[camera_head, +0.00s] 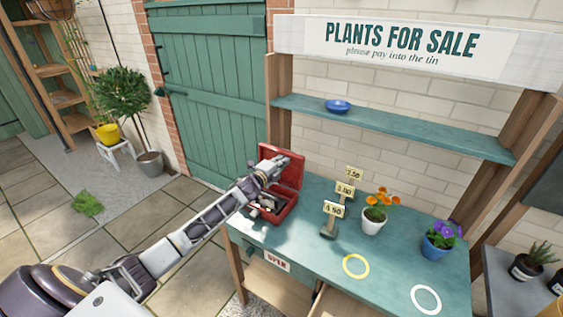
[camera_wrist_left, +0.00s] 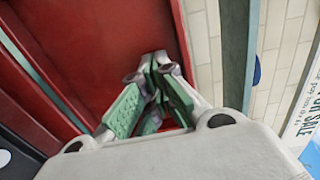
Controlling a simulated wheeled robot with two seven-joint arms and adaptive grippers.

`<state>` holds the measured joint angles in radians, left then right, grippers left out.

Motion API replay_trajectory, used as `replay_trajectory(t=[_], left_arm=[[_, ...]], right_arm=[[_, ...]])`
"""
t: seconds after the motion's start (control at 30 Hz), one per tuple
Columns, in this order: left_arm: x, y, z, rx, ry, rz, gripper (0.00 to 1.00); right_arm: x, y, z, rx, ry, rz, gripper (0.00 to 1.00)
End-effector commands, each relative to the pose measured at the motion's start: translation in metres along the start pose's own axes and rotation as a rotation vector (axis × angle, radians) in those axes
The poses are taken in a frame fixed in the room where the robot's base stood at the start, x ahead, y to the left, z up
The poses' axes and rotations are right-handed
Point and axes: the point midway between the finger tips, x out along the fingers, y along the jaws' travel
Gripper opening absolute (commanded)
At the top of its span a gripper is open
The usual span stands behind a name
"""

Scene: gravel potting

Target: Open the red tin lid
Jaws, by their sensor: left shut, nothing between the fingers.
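The red tin (camera_head: 287,210) stands on the left end of the green table, with its lid (camera_head: 294,175) raised at the back. Its inside is partly open to view, with dark and pale contents that I cannot make out. My left gripper (camera_head: 282,161) is at the raised lid, and the arm crosses over the tin and hides part of it. In the left wrist view the gripper (camera_wrist_left: 158,66) is shut and empty, its green-padded fingers together in front of the red lid (camera_wrist_left: 120,35). I cannot tell if they touch it. My right gripper is not in view.
A price stand (camera_head: 329,230), an orange-flowered white pot (camera_head: 373,222) and a purple-flowered blue pot (camera_head: 436,250) stand right of the tin. A yellow ring (camera_head: 345,269) and a white ring (camera_head: 414,297) lie nearer. A shelf (camera_head: 400,125) with a blue bowl (camera_head: 338,105) hangs above.

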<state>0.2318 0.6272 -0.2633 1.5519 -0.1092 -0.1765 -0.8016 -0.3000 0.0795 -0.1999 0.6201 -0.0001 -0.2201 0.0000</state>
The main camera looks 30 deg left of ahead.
Motion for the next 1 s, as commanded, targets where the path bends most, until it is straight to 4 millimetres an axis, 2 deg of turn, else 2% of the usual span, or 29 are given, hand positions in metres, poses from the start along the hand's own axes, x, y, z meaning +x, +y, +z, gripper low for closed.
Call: replay_trajectory(t=[0.37, 0.8, 1.0], left_arm=[[0.002, 0.000, 0.000, 0.001, 0.000, 0.000, 0.00], [0.026, 0.001, 0.000, 0.000, 0.000, -0.001, 0.00], [0.028, 0.002, 0.000, 0.000, 0.000, 0.000, 0.00]], right_arm=[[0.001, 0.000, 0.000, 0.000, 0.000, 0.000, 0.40], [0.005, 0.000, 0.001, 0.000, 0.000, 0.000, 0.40], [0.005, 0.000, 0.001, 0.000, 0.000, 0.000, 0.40]])
